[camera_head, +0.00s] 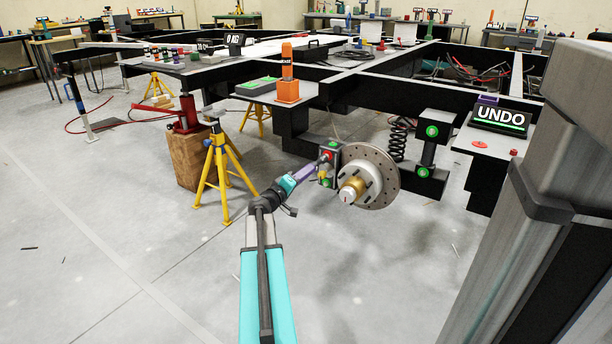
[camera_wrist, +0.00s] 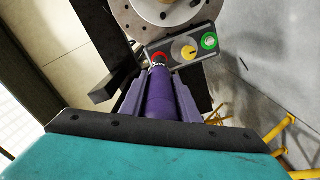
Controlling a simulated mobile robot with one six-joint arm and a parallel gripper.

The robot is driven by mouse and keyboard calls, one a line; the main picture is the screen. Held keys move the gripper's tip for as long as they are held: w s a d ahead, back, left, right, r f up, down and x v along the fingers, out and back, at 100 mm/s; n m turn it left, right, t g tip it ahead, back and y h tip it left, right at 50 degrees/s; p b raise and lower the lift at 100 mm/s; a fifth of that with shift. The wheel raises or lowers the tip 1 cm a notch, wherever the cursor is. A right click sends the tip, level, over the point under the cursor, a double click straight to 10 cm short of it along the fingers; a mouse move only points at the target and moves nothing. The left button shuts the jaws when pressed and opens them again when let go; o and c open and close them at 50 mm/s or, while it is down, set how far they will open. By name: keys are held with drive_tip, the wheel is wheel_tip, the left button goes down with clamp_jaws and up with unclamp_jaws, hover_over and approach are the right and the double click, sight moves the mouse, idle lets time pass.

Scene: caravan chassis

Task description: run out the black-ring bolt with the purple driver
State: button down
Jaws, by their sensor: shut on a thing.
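My gripper (camera_head: 289,183) is shut on the purple driver (camera_head: 306,172), which points away from me toward a small grey block (camera_wrist: 176,65) beside the brake disc (camera_head: 370,176). In the wrist view the driver (camera_wrist: 161,98) lies between my two fingers (camera_wrist: 160,88). Its far end is at the block, in front of a red ring (camera_wrist: 160,57); I cannot tell whether it touches. A yellow piece (camera_wrist: 188,52) and a green ring (camera_wrist: 209,41) also show on the block. I cannot make out a black-ring bolt; the driver may hide it.
The black chassis frame (camera_head: 400,96) stands behind. An orange driver stands in an orange holder (camera_head: 288,91) on a ledge. An UNDO sign (camera_head: 501,116) stands on the right ledge. A yellow stand (camera_head: 216,165) and a wooden block (camera_head: 188,160) are at left.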

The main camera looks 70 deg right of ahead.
drive_tip(key=shift+b+v, duration=0.4)
drive_tip(key=shift+v, duration=0.9)
drive_tip(key=shift+r, duration=0.1)
